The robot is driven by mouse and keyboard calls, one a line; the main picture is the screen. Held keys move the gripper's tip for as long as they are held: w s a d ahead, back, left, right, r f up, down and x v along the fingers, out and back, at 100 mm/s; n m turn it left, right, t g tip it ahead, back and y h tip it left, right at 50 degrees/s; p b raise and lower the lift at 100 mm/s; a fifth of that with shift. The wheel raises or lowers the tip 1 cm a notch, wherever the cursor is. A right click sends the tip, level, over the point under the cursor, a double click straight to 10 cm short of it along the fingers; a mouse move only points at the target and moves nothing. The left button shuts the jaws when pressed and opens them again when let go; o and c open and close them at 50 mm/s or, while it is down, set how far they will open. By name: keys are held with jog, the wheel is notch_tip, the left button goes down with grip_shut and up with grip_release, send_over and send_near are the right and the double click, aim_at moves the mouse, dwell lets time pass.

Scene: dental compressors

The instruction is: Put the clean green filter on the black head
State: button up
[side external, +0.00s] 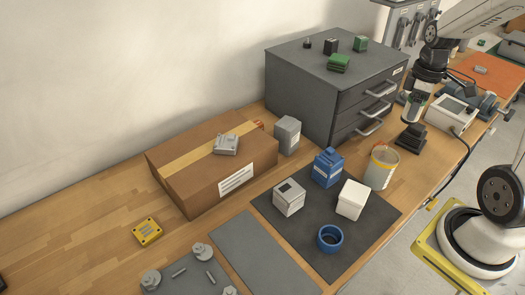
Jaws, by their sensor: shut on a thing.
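My gripper (415,101) points down at the right, beside the grey drawer cabinet. It is shut on a small green piece that looks like the green filter (416,97); the fingers hide much of it.
The grey cabinet (300,85) stands left of my gripper, its drawer handles facing it. A dark mat (290,235) carries several boxes and a blue ring.

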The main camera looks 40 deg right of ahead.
jog(key=s+d+r+m, duration=0.1)
jog(key=s+d+m, duration=0.3)
jog(key=s+d, duration=0.4)
jog(key=shift+r, duration=0.4)
jog(key=w+d+f, duration=0.8)
jog(key=shift+w+d, duration=0.15)
jog(key=shift+w, duration=0.25)
jog(key=shift+w+d+f, duration=0.4)
jog(key=shift+f, duration=0.25)
jog(key=shift+f, duration=0.1)
